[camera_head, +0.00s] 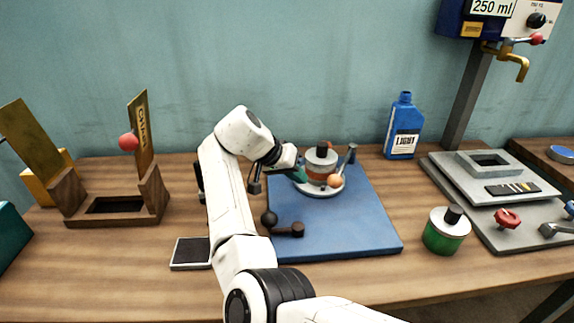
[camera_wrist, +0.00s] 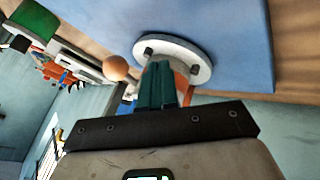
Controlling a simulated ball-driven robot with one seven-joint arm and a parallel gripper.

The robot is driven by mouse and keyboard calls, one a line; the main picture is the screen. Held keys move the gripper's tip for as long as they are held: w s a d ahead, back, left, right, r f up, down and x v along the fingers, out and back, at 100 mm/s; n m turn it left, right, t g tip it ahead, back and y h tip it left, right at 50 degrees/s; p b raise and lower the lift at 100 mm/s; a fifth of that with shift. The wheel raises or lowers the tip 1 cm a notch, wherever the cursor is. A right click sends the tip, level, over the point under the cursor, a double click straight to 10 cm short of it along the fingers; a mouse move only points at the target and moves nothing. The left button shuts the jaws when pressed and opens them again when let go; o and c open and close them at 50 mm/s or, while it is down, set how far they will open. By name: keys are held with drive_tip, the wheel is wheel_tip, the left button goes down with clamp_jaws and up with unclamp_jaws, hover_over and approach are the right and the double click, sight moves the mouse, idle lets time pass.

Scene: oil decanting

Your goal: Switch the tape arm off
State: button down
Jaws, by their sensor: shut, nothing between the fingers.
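On the blue board (camera_head: 340,225) stands a round device (camera_head: 321,160) with a white disc base, an orange-brown band and a grey top with a brown knob. An orange ball (camera_head: 335,181) sits at its front and a grey post (camera_head: 348,157) rises at its right. I cannot tell which part is the tape arm's switch. My gripper (camera_head: 299,175), with teal fingers, is shut and empty at the device's left side. In the wrist view the fingers (camera_wrist: 158,84) are together in front of the white disc (camera_wrist: 201,62), hiding part of the device; the orange ball (camera_wrist: 116,68) is beside them.
A black-knobbed crank (camera_head: 290,230) lies on the board's near left. A green jar (camera_head: 446,232) stands right of the board, a blue bottle (camera_head: 403,127) behind it. A grey plate (camera_head: 500,205) with a red valve is at right, a wooden stand (camera_head: 118,210) at left.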

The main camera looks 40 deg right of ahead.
drive_tip(key=shift+x, duration=0.95)
drive_tip(key=shift+s+d+r+p, duration=0.25)
drive_tip(key=shift+s+d, duration=0.05)
drive_tip(key=shift+s, duration=0.2)
drive_tip(key=shift+s+d+r+p, duration=0.2)
drive_tip(key=shift+s+d, duration=0.1)
drive_tip(key=shift+s, duration=0.2)
drive_tip(key=shift+s+d, duration=0.45)
drive_tip(key=shift+s, duration=0.1)
drive_tip(key=shift+s+r, duration=0.1)
